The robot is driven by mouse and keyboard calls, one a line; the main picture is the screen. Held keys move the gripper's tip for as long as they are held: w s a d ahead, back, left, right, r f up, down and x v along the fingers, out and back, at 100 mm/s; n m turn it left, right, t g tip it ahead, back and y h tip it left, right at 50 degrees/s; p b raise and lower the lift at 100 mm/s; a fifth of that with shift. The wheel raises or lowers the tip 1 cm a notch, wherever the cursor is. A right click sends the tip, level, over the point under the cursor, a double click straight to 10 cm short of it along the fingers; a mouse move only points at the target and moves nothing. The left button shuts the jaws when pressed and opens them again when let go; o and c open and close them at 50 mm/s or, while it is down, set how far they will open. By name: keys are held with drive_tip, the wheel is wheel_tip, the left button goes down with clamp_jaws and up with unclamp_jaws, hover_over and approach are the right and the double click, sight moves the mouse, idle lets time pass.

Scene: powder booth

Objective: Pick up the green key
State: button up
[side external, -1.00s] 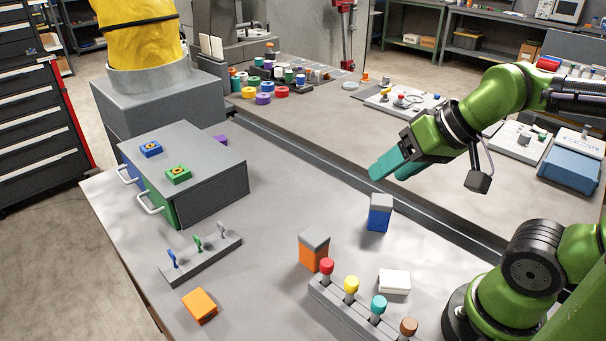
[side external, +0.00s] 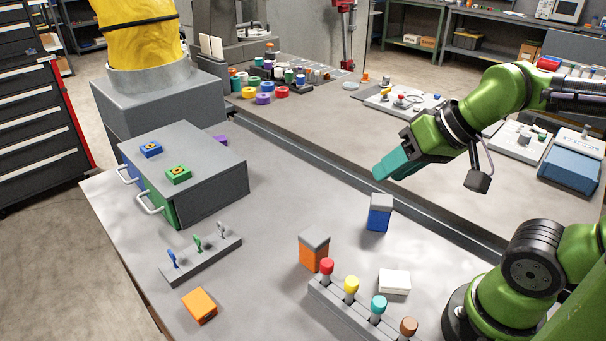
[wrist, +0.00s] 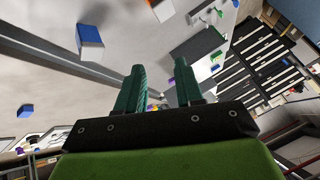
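The green key (side external: 197,243) stands upright in a grey rack (side external: 205,262) on the left part of the bench, between a blue key (side external: 172,258) and a grey key (side external: 221,231). My gripper (side external: 380,172) is in the air over the far side of the bench, well to the right of the rack and above it. In the wrist view, its two teal fingers (wrist: 159,66) stand apart with nothing between them. The keys are too small there to tell clearly.
A grey cabinet (side external: 214,165) with blue and green drawers stands behind the rack. An orange block (side external: 199,306) lies in front. A blue box (side external: 379,213), an orange box (side external: 313,251) and a rack of coloured knobs (side external: 343,311) stand between my gripper and the near edge.

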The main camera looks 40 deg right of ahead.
drive_tip(key=w+a+f+n+g, duration=0.1)
drive_tip(key=a+f, duration=0.1)
drive_tip(key=n+g+h, duration=0.2)
drive_tip(key=n, duration=0.1)
approach(195, 235)
drive_tip(key=x, duration=1)
drive_tip(key=shift+f, duration=0.3)
clamp_jaws()
